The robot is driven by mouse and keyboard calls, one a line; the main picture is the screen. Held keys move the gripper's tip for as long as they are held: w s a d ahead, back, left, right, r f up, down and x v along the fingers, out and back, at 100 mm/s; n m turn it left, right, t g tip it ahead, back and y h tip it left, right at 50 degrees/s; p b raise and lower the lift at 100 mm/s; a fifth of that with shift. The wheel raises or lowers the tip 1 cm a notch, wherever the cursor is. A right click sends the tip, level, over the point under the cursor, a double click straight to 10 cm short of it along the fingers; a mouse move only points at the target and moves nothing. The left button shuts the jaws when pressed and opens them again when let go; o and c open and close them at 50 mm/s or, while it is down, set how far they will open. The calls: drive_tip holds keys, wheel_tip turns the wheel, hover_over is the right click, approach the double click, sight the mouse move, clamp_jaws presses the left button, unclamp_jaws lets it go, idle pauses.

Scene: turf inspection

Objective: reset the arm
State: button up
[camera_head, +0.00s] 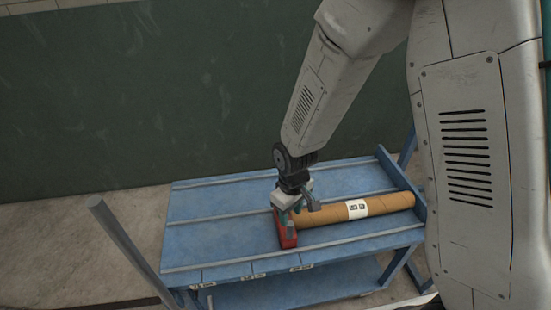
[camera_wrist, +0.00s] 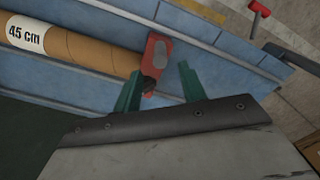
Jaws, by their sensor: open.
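My gripper (camera_head: 292,215) is over the blue cart (camera_head: 215,235) at the end of my downward-reaching arm. In the wrist view its two green fingers (camera_wrist: 161,68) stand apart. A red block-like piece (camera_head: 287,240) is at the near left end of a brown cardboard tube. It also shows in the wrist view (camera_wrist: 156,52), between and beyond the fingertips. I cannot tell whether the fingers touch it. My gripper hides part of it in the head view.
The brown tube (camera_head: 385,204) lies on the cart with a white label, reading 45 cm in the wrist view (camera_wrist: 85,46). A grey post (camera_head: 125,237) rises at the cart's left. A dark green wall (camera_head: 130,100) stands behind. The cart's left top is clear.

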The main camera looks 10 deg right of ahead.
drive_tip(key=s+d+r+m, duration=0.2)
drive_tip(key=s+d+r, duration=0.2)
drive_tip(key=r, duration=0.6)
drive_tip(key=s+d+r+m+t, duration=0.1)
drive_tip(key=s+d+r+m, duration=0.1)
drive_tip(key=s+d+r, duration=0.3)
drive_tip(key=s+d+r+m, duration=0.3)
drive_tip(key=s+d+r, duration=0.2)
drive_tip(key=s+r, duration=0.6)
wheel_tip(320, 180, up, 4)
drive_tip(key=shift+d+f, duration=0.15)
drive_tip(key=shift+d, duration=0.1)
drive_tip(key=shift+s, duration=0.1)
idle(0.9)
